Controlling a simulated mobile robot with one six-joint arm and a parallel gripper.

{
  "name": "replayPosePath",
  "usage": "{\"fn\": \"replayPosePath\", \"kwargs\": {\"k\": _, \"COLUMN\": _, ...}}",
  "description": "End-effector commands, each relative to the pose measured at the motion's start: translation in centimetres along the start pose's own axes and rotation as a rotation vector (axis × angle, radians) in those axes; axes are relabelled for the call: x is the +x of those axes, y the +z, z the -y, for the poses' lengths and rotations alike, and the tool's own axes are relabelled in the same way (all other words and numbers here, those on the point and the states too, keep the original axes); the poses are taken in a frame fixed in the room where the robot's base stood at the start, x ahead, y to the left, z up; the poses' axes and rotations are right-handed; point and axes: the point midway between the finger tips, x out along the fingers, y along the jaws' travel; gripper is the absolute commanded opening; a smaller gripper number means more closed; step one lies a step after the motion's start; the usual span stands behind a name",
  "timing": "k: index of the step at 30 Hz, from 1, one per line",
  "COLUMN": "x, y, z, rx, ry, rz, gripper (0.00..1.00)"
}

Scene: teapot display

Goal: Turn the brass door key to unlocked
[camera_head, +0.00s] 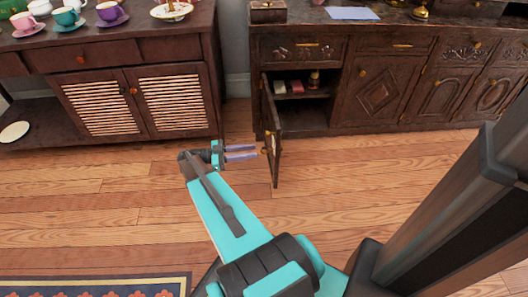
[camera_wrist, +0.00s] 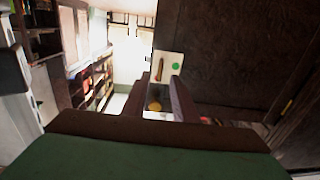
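The cabinet door (camera_head: 271,135) stands swung open from the dark cabinet and shows nearly edge-on in the head view. In the wrist view the dark door panel (camera_wrist: 225,55) fills the upper right. A pale plate (camera_wrist: 171,73) there carries an upright brass key (camera_wrist: 160,64) with a green dot (camera_wrist: 175,66) on its right. A round brass knob (camera_wrist: 154,106) shows between my fingers. My gripper (camera_head: 257,152) is open just left of the door; its parted fingers also show in the wrist view (camera_wrist: 166,90). Contact with the knob cannot be told.
The open compartment (camera_head: 298,100) holds small red and pale items on a shelf. A slatted sideboard (camera_head: 135,100) with cups stands at left. Wooden floor (camera_head: 330,170) is clear around the door; a patterned rug (camera_head: 100,285) lies at lower left.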

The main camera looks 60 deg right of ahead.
Motion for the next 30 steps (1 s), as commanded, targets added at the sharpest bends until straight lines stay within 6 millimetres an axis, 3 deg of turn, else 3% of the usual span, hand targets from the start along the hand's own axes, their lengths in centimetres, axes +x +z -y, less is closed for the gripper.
{"fn": "replayPosePath", "kwargs": {"k": 13, "x": 5.8, "y": 0.1, "z": -0.1, "rx": 0.000, "ry": 0.002, "rz": 0.000, "gripper": 0.26}}
{"fn": "replayPosePath", "kwargs": {"k": 27, "x": 6.7, "y": 0.0, "z": 0.0, "rx": 0.000, "ry": 0.000, "rz": 0.000, "gripper": 0.26}}
{"fn": "replayPosePath", "kwargs": {"k": 30, "x": 6.7, "y": 0.0, "z": 0.0, "rx": 0.000, "ry": 0.000, "rz": 0.000, "gripper": 0.11}}
